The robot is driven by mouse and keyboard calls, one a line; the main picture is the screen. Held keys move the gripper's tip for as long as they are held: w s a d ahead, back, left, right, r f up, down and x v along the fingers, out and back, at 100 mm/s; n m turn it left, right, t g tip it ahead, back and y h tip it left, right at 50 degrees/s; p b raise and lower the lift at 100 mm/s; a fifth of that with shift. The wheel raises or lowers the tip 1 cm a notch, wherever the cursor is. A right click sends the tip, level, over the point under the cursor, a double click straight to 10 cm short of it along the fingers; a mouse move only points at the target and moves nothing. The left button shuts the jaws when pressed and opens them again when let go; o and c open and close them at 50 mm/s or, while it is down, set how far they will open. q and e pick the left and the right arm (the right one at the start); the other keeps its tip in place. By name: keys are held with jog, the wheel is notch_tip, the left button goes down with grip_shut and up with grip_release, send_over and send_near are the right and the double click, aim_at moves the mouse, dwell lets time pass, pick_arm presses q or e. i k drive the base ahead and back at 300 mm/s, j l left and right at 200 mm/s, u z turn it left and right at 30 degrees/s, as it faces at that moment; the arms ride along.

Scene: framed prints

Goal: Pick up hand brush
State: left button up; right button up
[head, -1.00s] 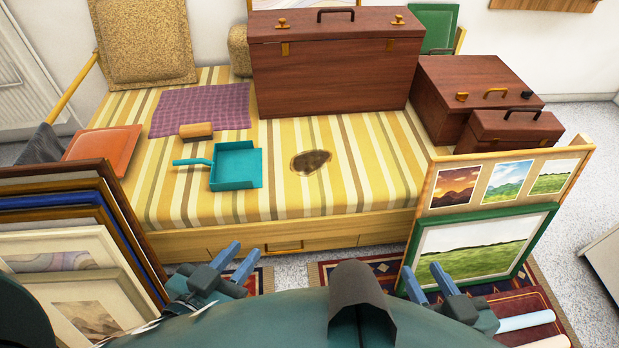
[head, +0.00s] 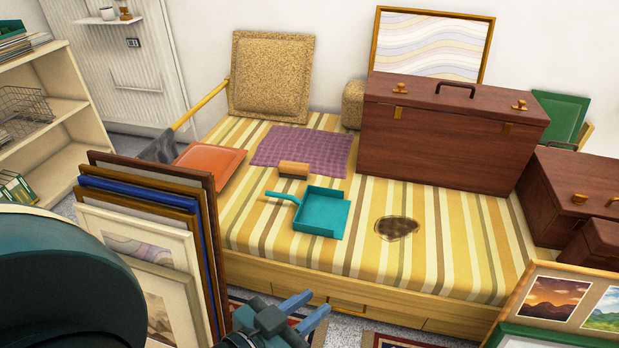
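A small wooden block (head: 293,169), which looks like the hand brush, lies on the striped bed cover (head: 345,262), by the front edge of a purple cloth (head: 300,150). A teal dustpan (head: 321,213) lies just in front of it, its handle pointing left. My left gripper (head: 320,301) is at the bottom of the head view, in front of the bed's front edge and well short of the block. Its two blue fingers are apart with nothing between them. My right gripper is out of view.
A brown chest (head: 445,137) stands on the bed to the right. Framed prints (head: 150,240) lean together at the bed's left front. An orange cushion (head: 210,160) and a yellow-handled broom (head: 200,107) are at the left. A dark patch (head: 398,228) marks the cover.

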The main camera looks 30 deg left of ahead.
aim_at(288, 169)
jog(key=i+j, duration=0.25)
jog(key=i, duration=0.25)
jog(key=i+j+u, duration=0.15)
jog(key=i, duration=0.3)
jog(key=i+u, duration=0.1)
jog(key=u, duration=2.3)
jog(key=i+j, duration=0.05)
